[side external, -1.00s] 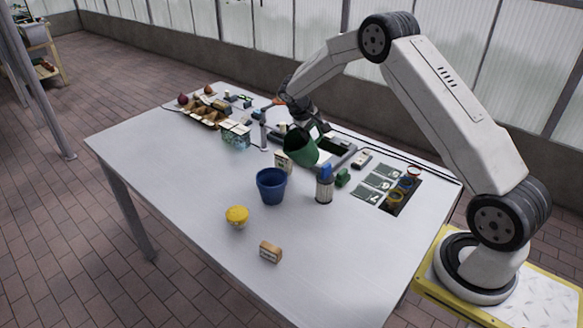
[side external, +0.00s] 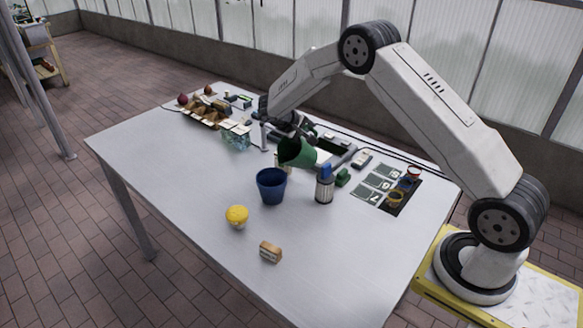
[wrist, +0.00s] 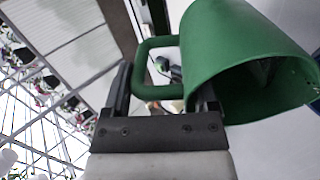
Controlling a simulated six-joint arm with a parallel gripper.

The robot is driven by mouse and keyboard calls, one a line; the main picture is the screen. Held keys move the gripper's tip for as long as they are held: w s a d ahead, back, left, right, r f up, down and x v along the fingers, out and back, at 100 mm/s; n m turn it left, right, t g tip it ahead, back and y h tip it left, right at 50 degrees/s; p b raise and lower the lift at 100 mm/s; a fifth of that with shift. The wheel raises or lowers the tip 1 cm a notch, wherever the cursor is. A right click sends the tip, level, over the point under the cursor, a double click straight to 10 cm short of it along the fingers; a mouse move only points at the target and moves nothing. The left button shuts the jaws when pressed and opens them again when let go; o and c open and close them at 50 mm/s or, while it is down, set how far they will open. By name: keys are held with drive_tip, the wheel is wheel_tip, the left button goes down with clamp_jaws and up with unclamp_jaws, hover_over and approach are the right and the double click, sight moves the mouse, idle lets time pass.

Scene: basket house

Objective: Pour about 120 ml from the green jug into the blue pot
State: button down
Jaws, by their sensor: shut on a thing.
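The green jug (side external: 297,153) is held tilted in the air, behind and a little right of the blue pot in the side view. In the wrist view the jug (wrist: 225,50) shows its open mouth and its handle at the left. My gripper (side external: 303,131) is shut on the jug; in the wrist view its fingers (wrist: 160,95) are at the handle and the jug's side. The blue pot (side external: 271,187) stands upright on the table, with the jug apart from it and higher. I cannot make out any liquid leaving the jug or inside the pot.
A blue-topped canister (side external: 324,187) stands right of the pot. A yellow-topped pot (side external: 237,217) and a small wooden block (side external: 270,252) are in front. Cartons and a glass box (side external: 236,137) fill the back left. The table's (side external: 165,190) left and front right are clear.

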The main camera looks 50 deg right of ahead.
drive_tip(key=shift+a+r, duration=0.15)
drive_tip(key=shift+r, duration=0.05)
drive_tip(key=shift+w+a+r+h, duration=0.1)
drive_tip(key=shift+a+r+h, duration=0.3)
drive_tip(key=shift+r+h, duration=0.25)
drive_tip(key=shift+w+a+r+g+h+b, duration=0.15)
drive_tip(key=shift+a+r+h+b, duration=0.35)
drive_tip(key=shift+h, duration=0.25)
drive_tip(key=shift+s+a+r+g+h+b, duration=0.15)
drive_tip(key=shift+a+r+h+b, duration=0.2)
drive_tip(key=shift+a+h+b, duration=0.3)
idle(1.7)
drive_tip(key=d+f+y, duration=0.2)
drive_tip(key=d+y, duration=0.1)
drive_tip(key=shift+f, duration=0.25)
drive_tip(key=shift+d+f+y, duration=0.2)
drive_tip(key=shift+f+y, duration=0.25)
drive_tip(key=shift+y, duration=0.1)
drive_tip(key=shift+d, duration=0.15)
drive_tip(key=shift+s+d+t+y+p, duration=0.2)
drive_tip(key=shift+d+y, duration=0.2)
drive_tip(key=shift+y, duration=0.15)
drive_tip(key=shift+s+d+t+y+p, duration=0.1)
drive_tip(key=shift+d+t+y, duration=0.1)
drive_tip(key=shift+d+y, duration=0.3)
drive_tip(key=shift+a, duration=0.1)
